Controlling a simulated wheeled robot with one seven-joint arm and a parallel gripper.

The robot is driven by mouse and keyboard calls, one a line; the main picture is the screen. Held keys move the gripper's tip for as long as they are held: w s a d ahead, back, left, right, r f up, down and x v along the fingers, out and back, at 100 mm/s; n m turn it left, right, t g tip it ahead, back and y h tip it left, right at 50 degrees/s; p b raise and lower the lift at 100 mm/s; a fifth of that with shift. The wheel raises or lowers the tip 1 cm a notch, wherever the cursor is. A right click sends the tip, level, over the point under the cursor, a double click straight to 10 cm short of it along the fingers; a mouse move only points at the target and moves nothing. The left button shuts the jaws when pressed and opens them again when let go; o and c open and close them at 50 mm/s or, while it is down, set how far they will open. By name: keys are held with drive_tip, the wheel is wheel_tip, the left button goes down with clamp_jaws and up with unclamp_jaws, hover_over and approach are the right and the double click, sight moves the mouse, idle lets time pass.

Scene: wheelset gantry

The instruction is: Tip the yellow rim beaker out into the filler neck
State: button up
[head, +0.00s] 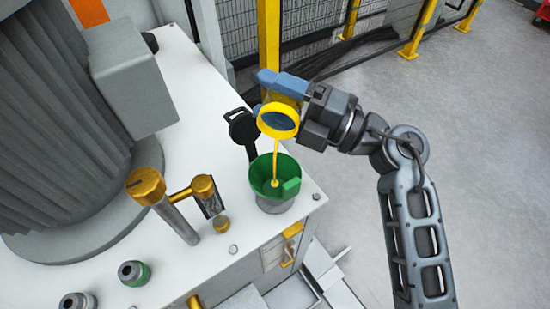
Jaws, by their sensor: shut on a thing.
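The yellow rim beaker (279,121) is tilted over, with its mouth facing the camera and downward. A thin yellow stream (276,160) runs from its rim down into a green funnel (263,180). The funnel sits on the filler neck (271,204) near the right corner of the white machine top; the neck is mostly hidden below it. My gripper (283,88), with blue fingers, is shut on the beaker above and slightly right of the funnel. The beaker hides part of the fingers.
A black cap (242,130) stands open behind the funnel. Brass-topped posts (147,187) and a sight glass (208,195) rise to its left, near a large ribbed grey motor (55,110). A yellow fence post (268,45) stands behind. Floor at right is clear.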

drive_tip(key=shift+s+r+n, duration=0.1)
drive_tip(key=shift+r+n, duration=0.05)
drive_tip(key=shift+n, duration=0.25)
drive_tip(key=shift+w+m+p, duration=0.2)
drive_tip(key=shift+m+p, duration=0.4)
drive_tip(key=shift+m, duration=0.1)
drive_tip(key=m, duration=0.1)
drive_tip(key=w+m+p, duration=0.2)
drive_tip(key=shift+d+m+h, duration=0.25)
drive_tip(key=shift+m+h, duration=0.05)
drive_tip(key=shift+h, duration=0.1)
drive_tip(key=shift+f, duration=0.25)
drive_tip(key=shift+r+m+t+p, duration=0.3)
drive_tip(key=shift+r+p, duration=0.05)
drive_tip(key=shift+p, duration=0.7)
drive_tip(key=shift+r+m+p, duration=0.15)
drive_tip(key=shift+m+p, duration=0.15)
drive_tip(key=shift+p, duration=0.6)
drive_tip(key=shift+r+m+h+p, duration=0.1)
drive_tip(key=shift+m+h+p, duration=0.2)
drive_tip(key=shift+p, duration=0.6)
